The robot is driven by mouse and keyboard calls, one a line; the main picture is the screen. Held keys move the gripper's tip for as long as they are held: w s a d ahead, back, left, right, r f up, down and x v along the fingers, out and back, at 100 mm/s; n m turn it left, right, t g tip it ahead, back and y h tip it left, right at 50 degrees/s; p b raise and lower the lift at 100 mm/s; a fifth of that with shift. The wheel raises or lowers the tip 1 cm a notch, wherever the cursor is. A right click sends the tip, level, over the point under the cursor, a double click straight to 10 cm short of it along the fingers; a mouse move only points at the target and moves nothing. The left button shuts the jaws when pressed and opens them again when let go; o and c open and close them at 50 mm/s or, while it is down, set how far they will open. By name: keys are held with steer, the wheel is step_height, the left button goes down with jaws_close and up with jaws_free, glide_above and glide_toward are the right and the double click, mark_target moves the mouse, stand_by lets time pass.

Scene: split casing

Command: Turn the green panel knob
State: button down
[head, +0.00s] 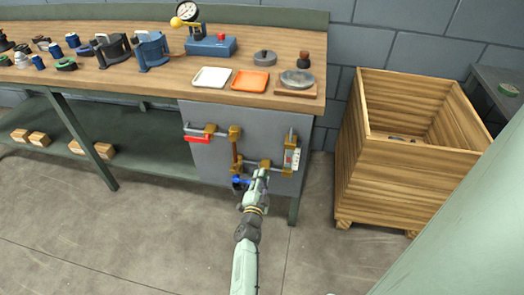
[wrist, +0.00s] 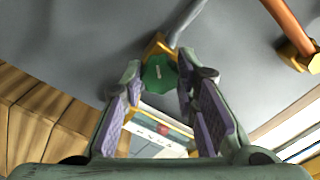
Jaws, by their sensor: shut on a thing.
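The green panel knob (wrist: 159,73) shows in the wrist view, between the fingertips of my gripper (wrist: 160,80). A brass fitting (wrist: 157,45) is right behind it on the grey panel. My gripper is shut on the knob, with one purple-padded finger on either side. In the head view my gripper (head: 262,176) is at the lower part of the grey panel (head: 215,165) under the bench. The knob is hidden behind the gripper there.
A blue handle (head: 240,183) is just left of my gripper, and a red handle (head: 197,139) is higher up. A gauge (head: 291,158) is on the panel's right side. A wooden crate (head: 370,160) stands on the floor to the right. The floor before the panel is clear.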

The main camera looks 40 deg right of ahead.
steer(key=shift+n, duration=0.9)
steer(key=c, duration=1.2)
jaws_free()
steer(key=shift+c, duration=0.2)
steer(key=v, duration=1.2)
